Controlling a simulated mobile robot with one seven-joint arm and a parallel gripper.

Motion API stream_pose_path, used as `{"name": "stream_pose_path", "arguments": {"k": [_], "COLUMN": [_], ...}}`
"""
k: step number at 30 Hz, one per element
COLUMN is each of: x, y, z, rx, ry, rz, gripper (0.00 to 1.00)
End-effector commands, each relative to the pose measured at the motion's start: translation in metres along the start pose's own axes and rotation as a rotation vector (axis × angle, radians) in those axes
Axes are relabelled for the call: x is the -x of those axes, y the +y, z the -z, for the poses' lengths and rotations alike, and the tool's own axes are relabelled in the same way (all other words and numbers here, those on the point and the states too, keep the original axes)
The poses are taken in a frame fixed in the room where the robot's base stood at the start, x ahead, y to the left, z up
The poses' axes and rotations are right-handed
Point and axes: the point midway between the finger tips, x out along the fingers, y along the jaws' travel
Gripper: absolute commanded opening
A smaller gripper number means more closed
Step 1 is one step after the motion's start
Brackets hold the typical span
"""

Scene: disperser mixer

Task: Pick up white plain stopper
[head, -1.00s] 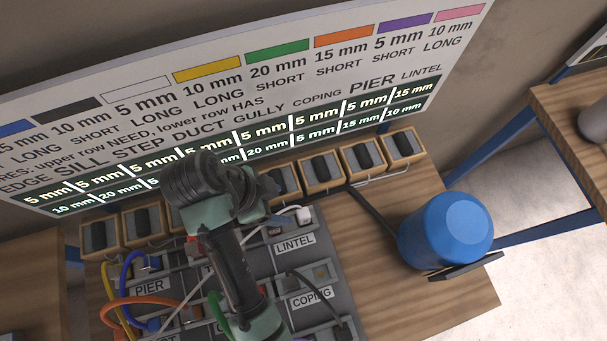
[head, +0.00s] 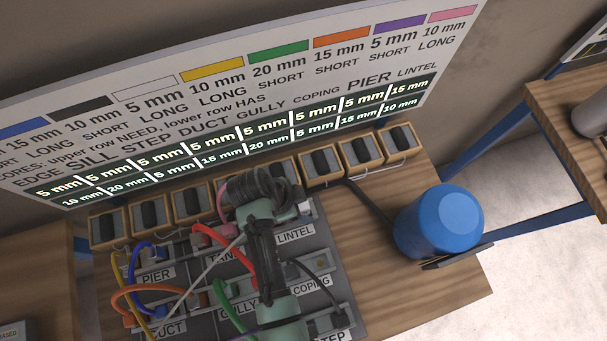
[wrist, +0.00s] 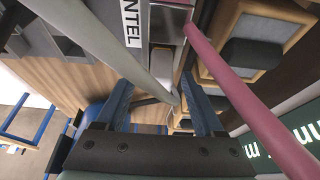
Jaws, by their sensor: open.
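I cannot make out the white plain stopper for certain. In the head view my arm covers the spot by the LINTEL label (head: 295,232) where a small white piece showed earlier. In the wrist view my gripper (wrist: 157,82) is open, its two blue fingers apart with nothing clearly held between them. A pale cable (wrist: 95,40) crosses the wrist view and runs down toward the gap between the fingers. Whether its far end is the stopper I cannot tell. In the head view my fingertips are hidden behind my wrist.
A pink cable (wrist: 240,100) passes close by the right finger. Wooden boxes with dark inserts (head: 361,152) line the back under the sign board (head: 215,95). Coloured cables (head: 235,245) loop over the grey panel. A blue drum (head: 440,220) stands at the right.

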Motion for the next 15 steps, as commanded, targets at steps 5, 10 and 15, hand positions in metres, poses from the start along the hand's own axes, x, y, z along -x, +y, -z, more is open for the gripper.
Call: {"name": "stream_pose_path", "arguments": {"k": [5, 10, 15], "x": [-0.0093, -0.0095, -0.0093], "y": [0.0001, -0.0002, -0.0002], "z": [0.0002, 0.0001, 0.0000], "rx": [-0.001, 0.000, 0.000], "ry": [0.000, 0.000, 0.000], "rz": [0.000, 0.001, 0.001], "gripper": [0.70, 0.70, 0.45]}}
